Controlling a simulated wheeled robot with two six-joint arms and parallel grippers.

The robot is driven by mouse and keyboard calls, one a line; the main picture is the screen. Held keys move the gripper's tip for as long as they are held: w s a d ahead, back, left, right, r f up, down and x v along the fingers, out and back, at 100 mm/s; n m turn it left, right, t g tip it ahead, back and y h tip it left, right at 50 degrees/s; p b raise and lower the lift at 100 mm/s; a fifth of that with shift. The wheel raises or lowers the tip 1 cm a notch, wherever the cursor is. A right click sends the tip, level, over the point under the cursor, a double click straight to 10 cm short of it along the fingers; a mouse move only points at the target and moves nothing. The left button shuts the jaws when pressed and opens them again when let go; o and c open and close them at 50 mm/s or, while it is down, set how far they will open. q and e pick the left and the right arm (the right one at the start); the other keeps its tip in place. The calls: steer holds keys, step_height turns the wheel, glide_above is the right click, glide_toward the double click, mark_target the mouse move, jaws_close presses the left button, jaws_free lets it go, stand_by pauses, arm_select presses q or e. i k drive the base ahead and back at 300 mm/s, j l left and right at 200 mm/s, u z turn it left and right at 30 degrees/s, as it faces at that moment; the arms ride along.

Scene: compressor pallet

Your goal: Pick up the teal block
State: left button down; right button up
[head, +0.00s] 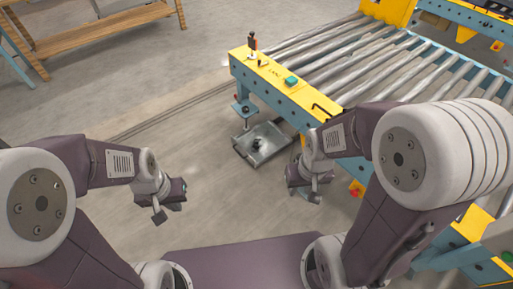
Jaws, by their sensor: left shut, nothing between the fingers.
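A small teal block (291,81) sits on the yellow edge plate of the roller conveyor (268,73), near its front corner. My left gripper (167,211) hangs over the bare floor at the lower left, well away from the block. It is shut and empty. My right gripper (311,197) hangs in front of the conveyor's side, below and to the right of the block and apart from it. Its fingers are small and dark, partly hidden by its own wrist, so I cannot tell whether it is open or shut.
A dark upright fitting (252,42) stands on the yellow plate left of the block, and a black handle (326,111) is to its right. A grey metal tray (262,143) lies low beside the conveyor. A wooden shelf (105,33) stands at the back left.

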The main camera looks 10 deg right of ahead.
mark_target(291, 81)
steer(key=i+j+z, duration=0.1)
steer(key=i, duration=0.35)
steer(key=i+j+z, duration=0.1)
steer(key=i, duration=0.35)
steer(key=i+j, duration=0.25)
steer(key=i, duration=0.2)
steer(key=i+j+z, duration=0.15)
steer(key=i, duration=0.3)
